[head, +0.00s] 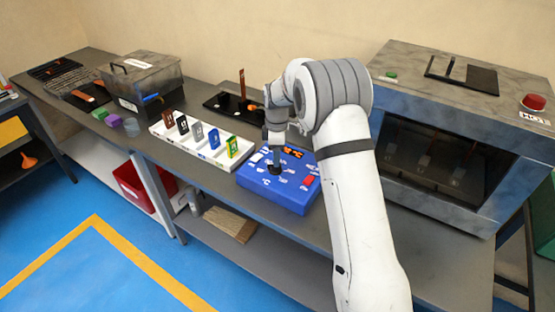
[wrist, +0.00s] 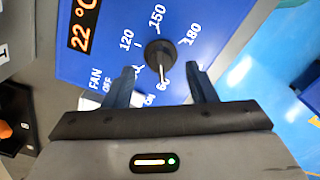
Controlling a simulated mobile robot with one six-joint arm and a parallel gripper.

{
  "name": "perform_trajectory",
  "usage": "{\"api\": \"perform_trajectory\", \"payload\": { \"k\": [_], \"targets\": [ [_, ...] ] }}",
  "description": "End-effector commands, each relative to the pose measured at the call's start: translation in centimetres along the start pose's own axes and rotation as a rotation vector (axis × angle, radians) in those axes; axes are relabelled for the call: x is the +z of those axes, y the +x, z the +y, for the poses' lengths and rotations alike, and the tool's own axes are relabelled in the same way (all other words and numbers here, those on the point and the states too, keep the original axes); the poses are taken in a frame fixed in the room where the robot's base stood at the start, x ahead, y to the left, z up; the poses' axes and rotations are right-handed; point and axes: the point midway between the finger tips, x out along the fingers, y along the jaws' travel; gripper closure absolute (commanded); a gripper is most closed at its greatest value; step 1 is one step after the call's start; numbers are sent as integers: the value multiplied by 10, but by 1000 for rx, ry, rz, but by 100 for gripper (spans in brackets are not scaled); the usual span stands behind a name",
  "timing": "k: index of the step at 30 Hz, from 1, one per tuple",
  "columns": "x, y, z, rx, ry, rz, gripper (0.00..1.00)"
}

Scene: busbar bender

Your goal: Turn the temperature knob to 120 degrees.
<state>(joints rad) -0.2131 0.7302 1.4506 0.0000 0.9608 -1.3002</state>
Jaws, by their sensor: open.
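The temperature knob (wrist: 159,54) is a round black knob on the blue control panel (wrist: 110,65). The wrist view shows the numbers 60, 120, 150 and 180 around it. A pale line runs from the knob down towards the 60, partly between my fingers. The 120 is up and left of the knob. My gripper (wrist: 162,78) is open, with one finger on each side just below the knob in that view; I cannot tell whether either touches it. In the head view my gripper (head: 275,165) is over the blue panel box (head: 272,198) and hides part of its face.
An orange display (wrist: 84,25) reads 22 °C, and FAN OFF/ON labels are left of the knob. A white rack (head: 195,147) with coloured plates stands left of the panel box. The windowed oven (head: 440,165) stands right of my arm.

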Motion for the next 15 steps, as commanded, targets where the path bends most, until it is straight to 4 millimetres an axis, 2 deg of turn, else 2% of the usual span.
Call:
{"api": "perform_trajectory", "payload": {
  "k": [3, 7, 15],
  "targets": [
    [1, 17, -1, -4, 1, -1, 49],
    [1, 31, -1, -3, 2, -1, 49],
    [1, 38, 0, 1, 3, 0, 49]
  ]
}}
